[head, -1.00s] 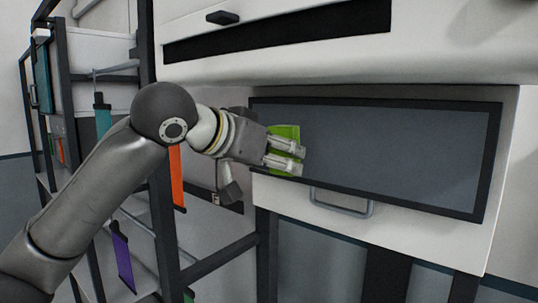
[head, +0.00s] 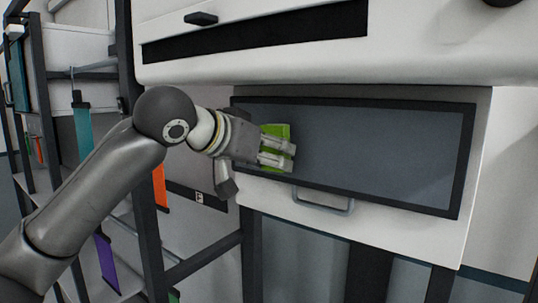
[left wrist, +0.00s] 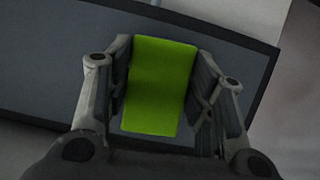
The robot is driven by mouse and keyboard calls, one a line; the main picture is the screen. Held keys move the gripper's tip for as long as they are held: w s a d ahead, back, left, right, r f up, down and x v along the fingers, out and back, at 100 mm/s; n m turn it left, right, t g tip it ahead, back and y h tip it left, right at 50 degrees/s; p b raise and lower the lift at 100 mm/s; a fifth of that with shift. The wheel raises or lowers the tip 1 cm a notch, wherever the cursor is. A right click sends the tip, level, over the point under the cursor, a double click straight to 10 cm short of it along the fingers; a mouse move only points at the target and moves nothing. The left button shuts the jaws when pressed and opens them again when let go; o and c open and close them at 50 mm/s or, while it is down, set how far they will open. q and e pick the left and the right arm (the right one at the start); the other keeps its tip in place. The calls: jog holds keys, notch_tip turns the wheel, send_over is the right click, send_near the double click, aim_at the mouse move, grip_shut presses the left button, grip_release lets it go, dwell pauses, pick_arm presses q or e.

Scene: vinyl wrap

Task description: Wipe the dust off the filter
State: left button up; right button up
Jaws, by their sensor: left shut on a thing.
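The filter (head: 385,150) is a dark grey rectangular panel in a black frame, set in the white machine front. It also shows behind the fingers in the left wrist view (left wrist: 50,70). My left gripper (head: 277,152) is shut on a bright green cloth or pad (head: 274,132) at the left part of the filter. In the left wrist view the green pad (left wrist: 160,85) sits between the two fingers of my left gripper (left wrist: 165,95). I cannot tell whether the pad touches the panel. No separate dust is clear on the filter. My right gripper is not in view.
A grey handle (head: 323,199) sticks out below the filter. The white machine body (head: 400,50) overhangs above it. A dark-framed rack (head: 150,220) with coloured hanging strips stands at the left, behind my arm. The filter's right part is unobstructed.

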pick_arm(q)
jog(key=shift+w+d+p, duration=0.55)
jog(key=shift+w+p, duration=0.2)
dwell(0.4)
